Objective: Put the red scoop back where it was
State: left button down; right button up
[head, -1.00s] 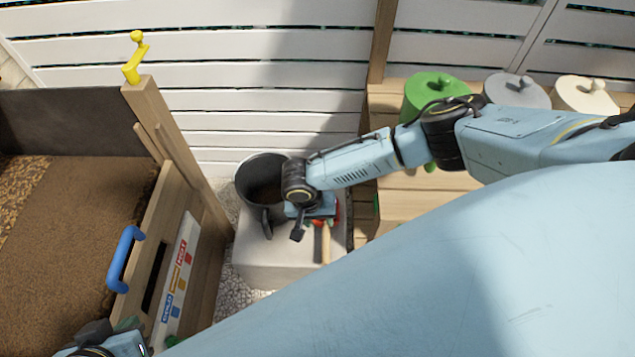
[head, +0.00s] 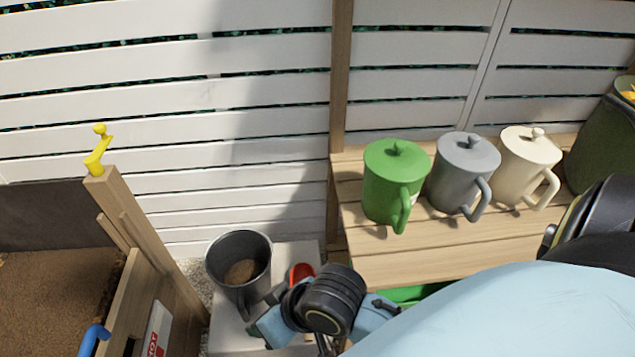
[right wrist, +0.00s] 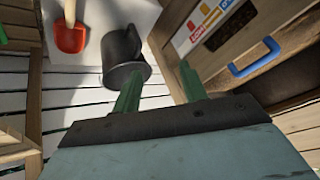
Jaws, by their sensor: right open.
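The red scoop (right wrist: 71,38) lies on the pale block (right wrist: 98,20) in the right wrist view, its wooden handle pointing toward the top edge. In the head view only part of the red scoop (head: 301,271) shows, behind my right arm. My right gripper (right wrist: 158,90) is open, its two green fingers apart with nothing between them. The scoop is apart from the fingers, off to the left in that view. My right gripper's fingertips are hidden or unclear in the head view. My left gripper is not in view.
A dark grey pitcher (head: 239,262) with brown contents stands beside the scoop. Green (head: 393,180), grey (head: 462,174) and cream (head: 527,165) lidded jugs stand on a wooden bench (head: 430,255). A wooden bin with a blue handle (head: 93,341) is at left.

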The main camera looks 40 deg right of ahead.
jog(key=s+d+r+t+h, duration=0.1)
jog(key=s+d+h, duration=0.1)
jog(key=d, duration=0.8)
jog(key=shift+s+r+h, duration=0.35)
jog(key=shift+s+h, duration=0.05)
jog(key=shift+h, duration=0.2)
